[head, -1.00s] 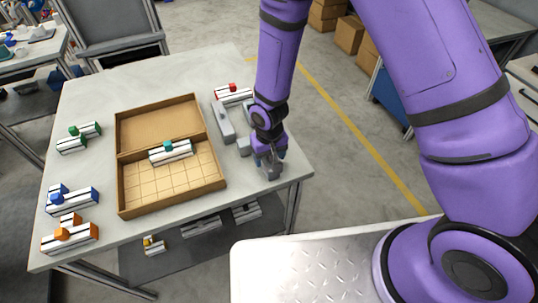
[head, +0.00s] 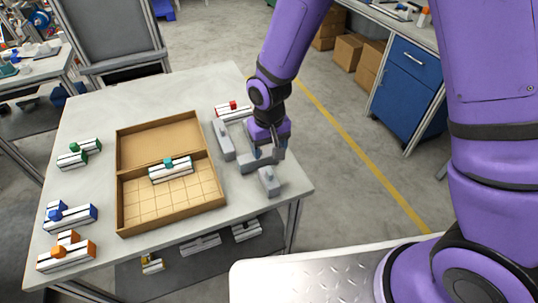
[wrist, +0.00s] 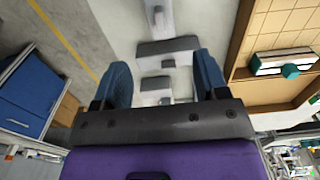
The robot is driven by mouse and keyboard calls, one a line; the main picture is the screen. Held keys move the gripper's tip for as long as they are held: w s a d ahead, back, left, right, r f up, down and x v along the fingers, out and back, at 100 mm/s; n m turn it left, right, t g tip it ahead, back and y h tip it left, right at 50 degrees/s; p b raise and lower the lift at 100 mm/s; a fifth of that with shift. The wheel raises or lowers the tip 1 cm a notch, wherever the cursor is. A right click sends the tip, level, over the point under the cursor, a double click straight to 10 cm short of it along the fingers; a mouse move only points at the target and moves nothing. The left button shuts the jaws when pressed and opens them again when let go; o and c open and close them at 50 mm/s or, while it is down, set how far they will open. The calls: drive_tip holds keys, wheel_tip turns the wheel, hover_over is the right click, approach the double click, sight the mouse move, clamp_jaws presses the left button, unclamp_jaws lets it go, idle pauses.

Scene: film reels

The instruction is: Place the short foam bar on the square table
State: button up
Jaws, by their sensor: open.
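Several grey foam pieces lie on the pale table (head: 90,120), right of the cardboard box. A small grey piece (head: 269,182) with a raised knob lies close to the table's near right corner; it also shows at the top of the wrist view (wrist: 158,15). A longer grey bar (head: 222,140) lies beside the box. Another grey bar (wrist: 168,46) and a small block (wrist: 156,86) show near the fingers in the wrist view. I cannot tell which is the short bar. My gripper (head: 268,155) is open and low over the grey pieces, behind the near one. Its fingers (wrist: 163,80) hold nothing visible.
The divided cardboard box (head: 170,223) holds a white bar with a teal knob (head: 170,168). White bars with green, blue and orange knobs stand along the left side; a red-knobbed one (head: 233,108) stands behind my gripper. More bars lie on the lower shelf.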

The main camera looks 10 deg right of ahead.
drive_tip(key=shift+r, duration=0.4)
drive_tip(key=s+d+r+m+t, duration=0.1)
drive_tip(key=d+r, duration=0.6)
drive_tip(key=r, duration=0.4)
drive_tip(key=s+d+r+m+t, duration=0.1)
drive_tip(key=d+r+t, duration=0.1)
drive_tip(key=d+r, duration=0.65)
drive_tip(key=s+d+r+t, duration=0.1)
drive_tip(key=s+d+r, duration=0.3)
drive_tip(key=s+r, duration=0.2)
drive_tip(key=s+d+r+m+t, duration=0.1)
drive_tip(key=s+d+r, duration=0.4)
drive_tip(key=s, duration=0.5)
drive_tip(key=shift+v, duration=1.05)
